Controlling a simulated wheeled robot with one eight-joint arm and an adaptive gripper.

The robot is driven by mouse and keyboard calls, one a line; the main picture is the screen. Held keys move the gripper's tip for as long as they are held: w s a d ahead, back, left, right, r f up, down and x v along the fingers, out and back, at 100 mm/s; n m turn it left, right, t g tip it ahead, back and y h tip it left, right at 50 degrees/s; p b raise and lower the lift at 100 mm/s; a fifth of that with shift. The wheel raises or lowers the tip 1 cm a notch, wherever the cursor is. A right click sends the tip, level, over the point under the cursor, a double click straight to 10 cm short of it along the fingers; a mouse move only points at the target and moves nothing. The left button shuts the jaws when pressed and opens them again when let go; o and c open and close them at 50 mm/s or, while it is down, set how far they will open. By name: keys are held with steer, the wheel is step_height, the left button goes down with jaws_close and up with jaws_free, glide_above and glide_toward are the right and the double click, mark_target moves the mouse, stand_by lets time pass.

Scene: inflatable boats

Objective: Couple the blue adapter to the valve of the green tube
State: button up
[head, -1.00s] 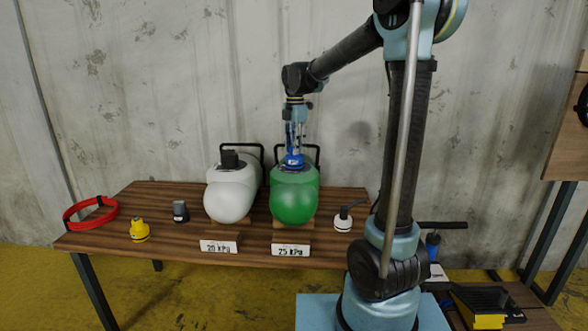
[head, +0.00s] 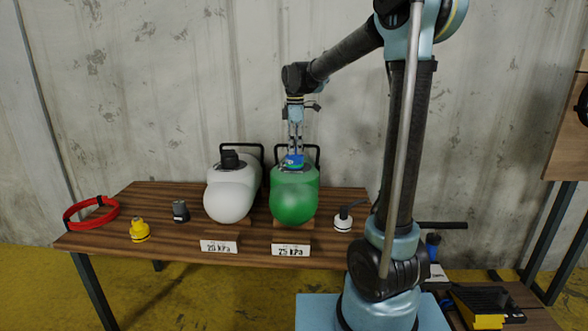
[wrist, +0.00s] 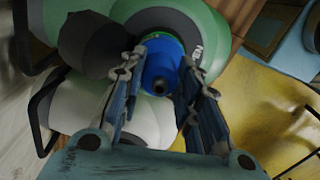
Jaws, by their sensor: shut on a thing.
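The green tube (head: 294,198) lies on the wooden table at its right part, with the label "25 KPa" in front; its end also shows in the wrist view (wrist: 215,35). The blue adapter (head: 295,160) is upright at the valve on top of the tube. My gripper (head: 295,150) points down there, shut on the adapter. In the wrist view the adapter (wrist: 163,68) sits between my two fingers (wrist: 160,75). The valve itself is hidden under the adapter, so I cannot tell how fully they are joined.
The white tube (head: 231,195) with a black cap stands left of the green one, labelled "20 KPa". A yellow adapter (head: 139,230), a dark grey cap (head: 180,211) and a red hose ring (head: 91,213) lie further left. A white adapter with a black lever (head: 343,218) is at right.

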steer(key=shift+m, duration=0.9)
steer(key=o, duration=1.2)
steer(key=shift+c, duration=0.2)
step_height(320, 180, up, 12)
